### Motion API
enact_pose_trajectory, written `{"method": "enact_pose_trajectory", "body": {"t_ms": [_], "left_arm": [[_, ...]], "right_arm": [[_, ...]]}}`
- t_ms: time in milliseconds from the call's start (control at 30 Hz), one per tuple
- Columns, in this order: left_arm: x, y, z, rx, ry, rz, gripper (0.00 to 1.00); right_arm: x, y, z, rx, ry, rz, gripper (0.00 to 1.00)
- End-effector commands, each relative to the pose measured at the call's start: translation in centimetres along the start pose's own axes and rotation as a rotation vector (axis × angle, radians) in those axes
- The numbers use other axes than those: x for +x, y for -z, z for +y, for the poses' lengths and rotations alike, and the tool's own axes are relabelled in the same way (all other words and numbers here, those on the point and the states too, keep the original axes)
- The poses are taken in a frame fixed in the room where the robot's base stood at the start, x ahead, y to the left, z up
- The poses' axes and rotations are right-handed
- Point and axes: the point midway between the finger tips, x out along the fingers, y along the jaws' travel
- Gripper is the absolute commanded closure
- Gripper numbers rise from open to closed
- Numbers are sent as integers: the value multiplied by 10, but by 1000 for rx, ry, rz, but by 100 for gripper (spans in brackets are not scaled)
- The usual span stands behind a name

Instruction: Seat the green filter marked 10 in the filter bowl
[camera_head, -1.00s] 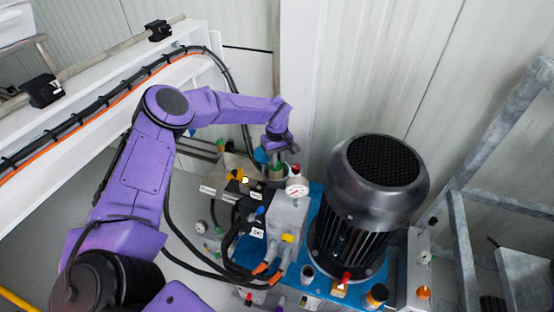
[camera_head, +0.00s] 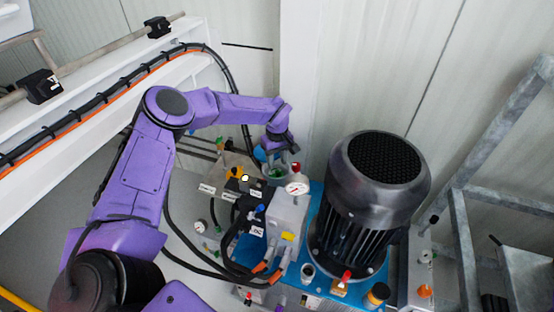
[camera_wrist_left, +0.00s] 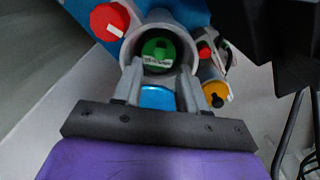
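The green filter (camera_wrist_left: 158,50) shows end-on inside the round grey filter bowl (camera_wrist_left: 136,36) in the left wrist view. A pale label shows on it, too blurred to read. In the head view the green filter (camera_head: 274,171) shows small under my left wrist, within the bowl's rim. My left gripper (camera_wrist_left: 159,72) is open, its two grey fingers apart at the near edge of the bowl. The filter lies beyond the fingertips, and I see no finger closed on it. How deep it sits is hard to tell. My right gripper is not in view.
A white-faced gauge (camera_head: 297,187) stands close to the bowl. A red cap (camera_wrist_left: 109,21) and a yellow-orange cap (camera_wrist_left: 216,93) flank it. The large dark motor (camera_head: 370,200) stands to the right. Black hoses (camera_head: 205,265) loop in front of the pump block.

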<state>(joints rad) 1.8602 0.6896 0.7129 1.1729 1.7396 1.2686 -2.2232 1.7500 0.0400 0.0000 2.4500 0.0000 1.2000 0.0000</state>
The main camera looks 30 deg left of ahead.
Motion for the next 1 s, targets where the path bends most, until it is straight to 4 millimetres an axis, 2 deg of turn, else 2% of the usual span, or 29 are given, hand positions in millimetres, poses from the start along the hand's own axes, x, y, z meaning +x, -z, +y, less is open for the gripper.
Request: {"method": "enact_pose_trajectory", "body": {"t_ms": [67,167,233,500,600,767,1000], "left_arm": [[-2,0,0,0,0,0,58],[-18,0,0,1,-1,1,58],[-27,0,1,1,-4,1,58],[-99,0,1,0,-4,2,58],[-117,0,0,1,-2,1,58],[-131,0,0,1,0,1,58],[-132,0,0,1,0,0,58]], "right_arm": [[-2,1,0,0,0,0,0],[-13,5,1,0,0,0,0],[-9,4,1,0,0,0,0],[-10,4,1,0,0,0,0],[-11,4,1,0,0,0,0],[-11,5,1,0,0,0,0],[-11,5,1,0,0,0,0]]}}
